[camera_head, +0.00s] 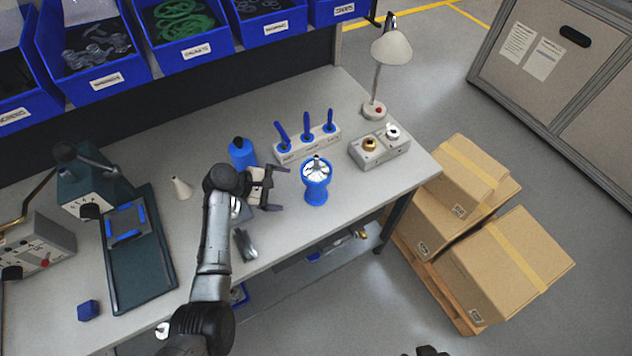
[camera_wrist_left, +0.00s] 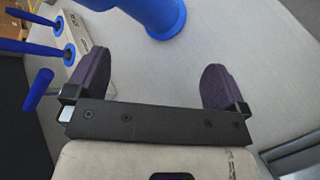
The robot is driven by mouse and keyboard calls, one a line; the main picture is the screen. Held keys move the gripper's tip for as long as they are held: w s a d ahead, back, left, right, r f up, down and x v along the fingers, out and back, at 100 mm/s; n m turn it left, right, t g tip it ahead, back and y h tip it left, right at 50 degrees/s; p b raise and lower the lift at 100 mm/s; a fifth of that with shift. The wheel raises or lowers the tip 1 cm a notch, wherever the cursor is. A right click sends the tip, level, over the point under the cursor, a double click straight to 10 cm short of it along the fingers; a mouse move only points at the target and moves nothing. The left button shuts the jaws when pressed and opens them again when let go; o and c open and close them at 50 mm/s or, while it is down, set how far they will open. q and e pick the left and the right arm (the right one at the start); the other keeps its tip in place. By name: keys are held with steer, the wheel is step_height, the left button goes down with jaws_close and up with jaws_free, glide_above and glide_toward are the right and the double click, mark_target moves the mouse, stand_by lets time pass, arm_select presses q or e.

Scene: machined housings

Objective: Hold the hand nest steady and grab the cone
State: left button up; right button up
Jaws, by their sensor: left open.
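A blue waisted stand (camera_head: 316,190), which looks like the hand nest, stands upright near the table's front edge. A silvery round part with a raised middle (camera_head: 317,167) sits in its top; I cannot tell whether this is the cone. A small pale cone (camera_head: 181,188) stands on the table left of my arm. My left gripper (camera_head: 277,188) is open and empty, left of the blue stand and apart from it, its fingers pointing at it. In the left wrist view the stand (camera_wrist_left: 158,14) lies beyond the open fingers; its top is out of frame.
A white rack with blue-handled tools (camera_head: 307,146) and a grey two-socket block (camera_head: 380,149) stand behind the stand. A lamp (camera_head: 375,109) is at the back right. A blue bottle (camera_head: 242,153) is close behind my left wrist. Table right of the stand is clear.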

mark_target(313, 189)
arm_select(q)
steer(key=shift+d+f+n+h, duration=0.1)
steer(key=shift+d+n+h, duration=0.1)
steer(key=shift+n, duration=0.35)
steer(key=shift+d+f+n+h, duration=0.1)
steer(key=shift+n+h, duration=0.1)
steer(key=shift+n, duration=0.35)
steer(key=n, duration=0.3)
steer(key=shift+d+r, duration=0.2)
steer(key=shift+r, duration=0.2)
steer(key=n, duration=0.3)
steer(key=b+x, duration=0.6)
steer(key=b, duration=0.1)
steer(key=shift+a+f, duration=0.15)
steer(key=shift+a, duration=0.05)
steer(key=shift+w+d+f, duration=0.1)
steer(key=shift+w+d, duration=0.15)
steer(key=shift+d, duration=0.55)
steer(key=shift+x, duration=1.3)
steer(key=c, duration=1)
